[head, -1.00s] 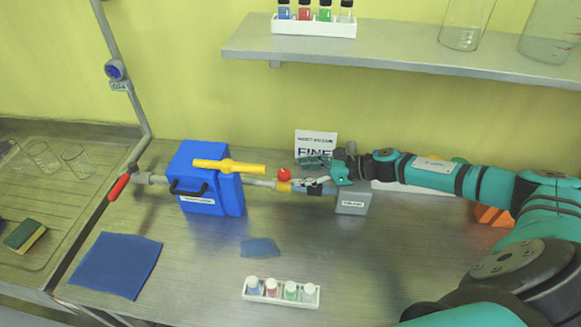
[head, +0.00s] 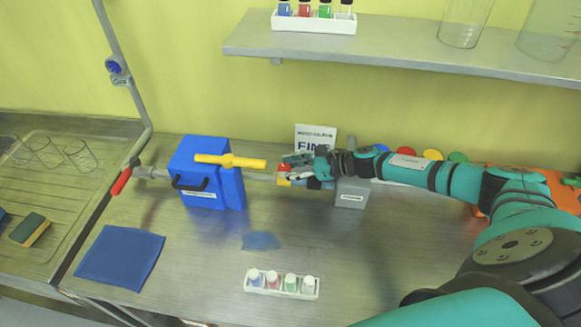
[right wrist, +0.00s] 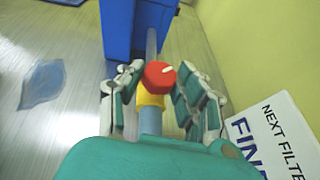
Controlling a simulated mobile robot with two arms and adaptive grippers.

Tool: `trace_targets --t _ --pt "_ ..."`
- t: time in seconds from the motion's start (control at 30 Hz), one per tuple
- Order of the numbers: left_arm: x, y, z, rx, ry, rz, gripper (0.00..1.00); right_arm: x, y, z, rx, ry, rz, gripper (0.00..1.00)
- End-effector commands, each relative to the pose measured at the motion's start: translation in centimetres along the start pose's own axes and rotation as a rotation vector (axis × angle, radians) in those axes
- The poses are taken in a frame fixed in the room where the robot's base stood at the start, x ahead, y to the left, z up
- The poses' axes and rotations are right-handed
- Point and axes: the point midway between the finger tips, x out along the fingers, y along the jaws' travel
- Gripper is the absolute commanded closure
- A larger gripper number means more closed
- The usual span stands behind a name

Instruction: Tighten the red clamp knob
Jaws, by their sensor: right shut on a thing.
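The red clamp knob (right wrist: 160,74) is round with a white mark on its top. It sits on a yellow clamp (right wrist: 151,101) around a grey-blue pipe (right wrist: 151,122). In the head view the knob (head: 284,168) is partly covered by my right gripper (head: 290,171), which comes in from the right. In the right wrist view the fingers of this gripper (right wrist: 158,84) lie on both sides of the knob, shut on it. My left gripper is in neither current view.
A blue box (head: 205,174) with a yellow lever (head: 230,161) stands left of the clamp, and a grey block (head: 351,192) to the right. A sign (head: 316,138) is behind. A vial rack (head: 282,283) and blue cloth (head: 120,257) lie in front. A shelf (head: 420,56) hangs above.

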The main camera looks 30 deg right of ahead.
Motion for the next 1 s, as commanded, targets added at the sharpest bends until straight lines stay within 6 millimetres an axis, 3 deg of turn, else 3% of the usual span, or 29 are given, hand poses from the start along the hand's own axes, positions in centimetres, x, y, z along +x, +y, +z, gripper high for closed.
trace_targets --t 0.1,0.47,1.0 --pt "0.0 0.0 0.0 0.000 0.000 0.000 0.60 0.0 0.0 0.0 0.000 0.000 -0.001 0.97" --pt "-0.5 -0.1 0.0 0.000 0.000 0.000 0.60 -0.1 0.3 0.1 0.028 0.000 -0.066 0.97" --pt "-4.0 -0.1 -0.4 0.000 0.001 -0.001 0.60 0.2 1.2 0.6 0.206 -0.003 -0.483 0.97"
